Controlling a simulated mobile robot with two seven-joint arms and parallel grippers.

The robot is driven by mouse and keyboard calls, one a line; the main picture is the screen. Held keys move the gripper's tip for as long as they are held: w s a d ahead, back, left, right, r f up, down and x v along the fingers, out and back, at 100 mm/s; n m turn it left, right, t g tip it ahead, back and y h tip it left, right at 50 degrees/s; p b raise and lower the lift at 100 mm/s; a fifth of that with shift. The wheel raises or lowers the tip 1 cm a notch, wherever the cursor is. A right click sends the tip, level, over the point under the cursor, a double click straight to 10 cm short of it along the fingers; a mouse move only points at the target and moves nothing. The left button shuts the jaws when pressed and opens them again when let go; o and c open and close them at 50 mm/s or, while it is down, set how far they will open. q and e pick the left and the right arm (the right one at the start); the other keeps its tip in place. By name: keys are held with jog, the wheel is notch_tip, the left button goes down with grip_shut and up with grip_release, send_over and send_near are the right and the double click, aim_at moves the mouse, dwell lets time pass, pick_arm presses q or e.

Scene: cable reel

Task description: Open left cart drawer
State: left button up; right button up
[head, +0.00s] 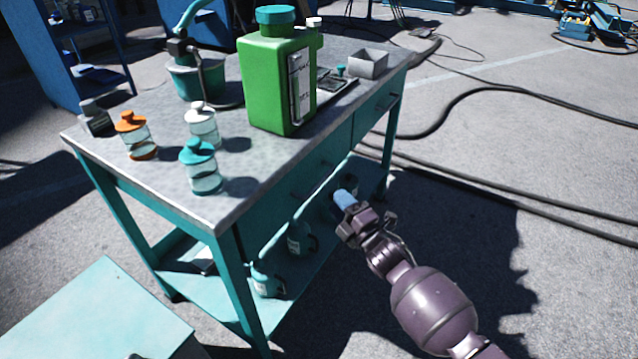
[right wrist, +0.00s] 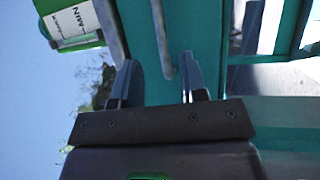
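The teal cart (head: 225,228) stands with its long drawer side toward my right arm. The left drawer (head: 290,196) looks flush with the cart frame, and its dark bar handle (head: 318,178) is small in the head view. My right gripper (head: 345,199) is in front of this drawer, fingers toward the cart. In the right wrist view the gripper (right wrist: 156,80) is open, its two fingers apart. A grey bar handle (right wrist: 161,40) on a teal front appears between them; I see no clear contact. My left gripper is out of view.
A green jug (head: 270,80), several small jars, a teal pump and a grey box (head: 368,64) stand on the cart top. Canisters (head: 266,280) sit on the lower shelf. A teal surface (head: 95,315) is at the lower left. Black cables (head: 480,175) cross the ground at right.

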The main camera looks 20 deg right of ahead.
aim_at(320, 180)
jog(key=shift+b+x, duration=0.65)
jog(key=shift+x, duration=3.45)
jog(key=shift+f, duration=0.15)
grip_shut()
